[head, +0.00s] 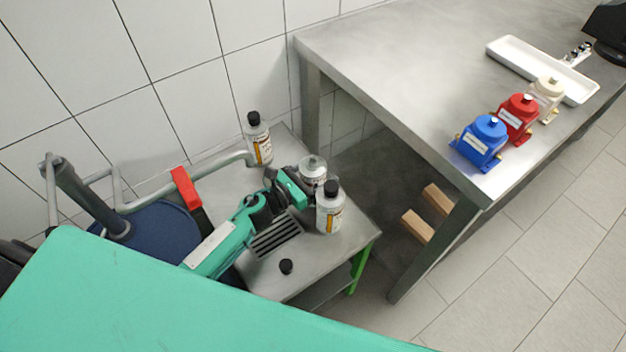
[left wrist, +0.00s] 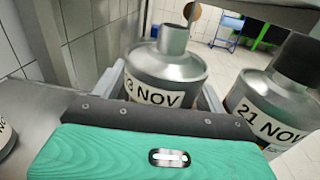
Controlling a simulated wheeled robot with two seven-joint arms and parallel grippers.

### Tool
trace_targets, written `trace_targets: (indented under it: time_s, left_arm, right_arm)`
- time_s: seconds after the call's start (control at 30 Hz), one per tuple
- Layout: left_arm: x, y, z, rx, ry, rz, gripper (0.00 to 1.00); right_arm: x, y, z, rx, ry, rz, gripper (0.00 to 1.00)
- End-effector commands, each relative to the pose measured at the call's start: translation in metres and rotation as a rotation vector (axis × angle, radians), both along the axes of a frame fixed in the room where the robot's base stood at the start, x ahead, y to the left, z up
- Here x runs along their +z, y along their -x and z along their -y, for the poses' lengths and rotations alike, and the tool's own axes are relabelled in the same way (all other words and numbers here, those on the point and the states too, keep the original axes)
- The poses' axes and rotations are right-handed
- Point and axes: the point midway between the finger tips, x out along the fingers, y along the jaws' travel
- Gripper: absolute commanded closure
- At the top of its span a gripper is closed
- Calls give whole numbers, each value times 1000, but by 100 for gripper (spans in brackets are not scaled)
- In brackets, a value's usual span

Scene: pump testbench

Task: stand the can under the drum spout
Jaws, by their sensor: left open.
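The silver can (head: 313,168), with a bare grey neck and a white label, stands upright on the small grey table. In the left wrist view the can (left wrist: 165,75) stands between the two fingers, its label reading "NOV" with a partly cut number. My left gripper (head: 288,184) is open around the can; contact cannot be told. The blue drum (head: 160,240) is at the left, partly hidden by my body. Its grey curved spout pipe (head: 225,163) reaches right over the table, ending left of the can. My right gripper is out of view.
A black-capped bottle (head: 330,212) stands close beside the can; its label reads "21 NOV" in the left wrist view (left wrist: 270,108). Another bottle (head: 257,140) stands near the wall. A dark grate (head: 277,236) and a loose black cap (head: 286,267) lie on the small table (head: 330,252).

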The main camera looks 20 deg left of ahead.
Motion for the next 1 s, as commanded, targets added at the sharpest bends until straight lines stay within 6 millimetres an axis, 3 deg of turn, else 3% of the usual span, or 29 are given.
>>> trace_targets:
  time_s: [0.27,0.5,0.57,0.83,1.0]
  left_arm:
    - [-1,-2,1,0,-1,-1,28]
    - [-1,-2,1,0,-1,-1,75]
    - [1,-2,1,0,0,2,82]
    - [4,-2,1,-1,-1,3,82]
    - [15,-2,1,-1,-4,4,82]
  right_arm:
    - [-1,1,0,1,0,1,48]
    - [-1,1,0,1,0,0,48]
    - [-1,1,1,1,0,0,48]
    - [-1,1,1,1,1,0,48]
    - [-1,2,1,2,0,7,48]
